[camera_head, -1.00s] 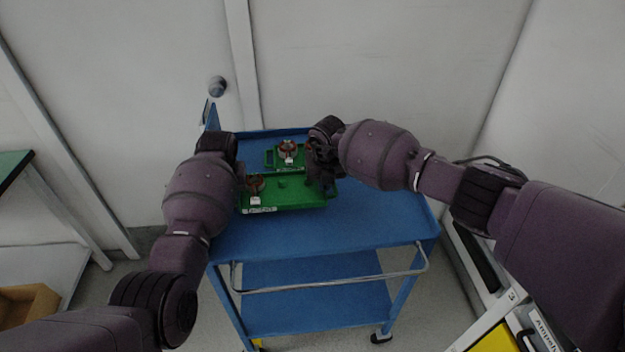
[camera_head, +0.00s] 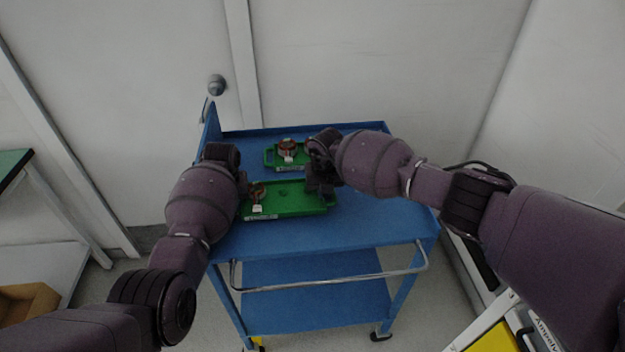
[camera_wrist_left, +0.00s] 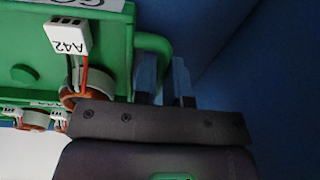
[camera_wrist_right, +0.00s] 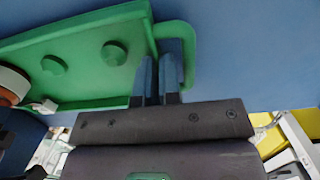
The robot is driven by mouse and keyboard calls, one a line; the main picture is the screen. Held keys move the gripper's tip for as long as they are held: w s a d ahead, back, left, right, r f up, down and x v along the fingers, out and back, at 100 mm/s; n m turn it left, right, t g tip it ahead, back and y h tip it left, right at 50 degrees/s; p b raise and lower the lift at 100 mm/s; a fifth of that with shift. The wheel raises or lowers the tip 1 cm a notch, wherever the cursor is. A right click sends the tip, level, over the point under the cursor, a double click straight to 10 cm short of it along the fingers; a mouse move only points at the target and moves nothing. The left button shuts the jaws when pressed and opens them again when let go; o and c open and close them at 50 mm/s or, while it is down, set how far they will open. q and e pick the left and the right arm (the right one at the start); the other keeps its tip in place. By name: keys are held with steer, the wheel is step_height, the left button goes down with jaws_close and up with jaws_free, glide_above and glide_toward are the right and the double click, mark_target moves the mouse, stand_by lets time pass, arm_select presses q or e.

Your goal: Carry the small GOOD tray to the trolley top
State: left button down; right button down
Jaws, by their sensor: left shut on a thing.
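The green tray (camera_head: 290,204) with a white front label is over the near part of the blue trolley top (camera_head: 330,236); whether it touches the top is unclear. It holds a copper stator (camera_head: 257,191) with a white tag; pegs show beside it. In the left wrist view the label partly reads "GO" and the tag reads A42 (camera_wrist_left: 68,36). My left gripper (camera_wrist_left: 165,82) is shut on the tray's handle (camera_wrist_left: 153,42). My right gripper (camera_wrist_right: 158,78) is at the opposite handle (camera_wrist_right: 188,50), its fingers close together beside the handle bar; its grip is unclear.
A second green tray (camera_head: 270,158) with a stator (camera_head: 288,147) stands behind on the trolley top. The trolley top is bare to the front and right. A wall with a door knob (camera_head: 216,85) is behind. A yellow bin (camera_head: 495,340) is at lower right.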

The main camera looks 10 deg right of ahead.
arm_select(q)
steer(key=shift+a+f, duration=0.1)
steer(key=shift+f, duration=0.1)
arm_select(e)
steer(key=shift+d+f, duration=0.1)
steer(key=shift+f, duration=0.2)
arm_select(q)
steer(key=c, duration=1.6)
jaws_free()
steer(key=shift+f, duration=0.2)
steer(key=shift+c, duration=0.2)
arm_select(e)
steer(key=c, duration=1.8)
jaws_free()
steer(key=shift+f, duration=0.15)
arm_select(q)
steer(key=o, duration=0.5)
steer(key=shift+c, duration=0.2)
arm_select(e)
steer(key=o, duration=0.5)
arm_select(q)
steer(key=shift+r, duration=0.1)
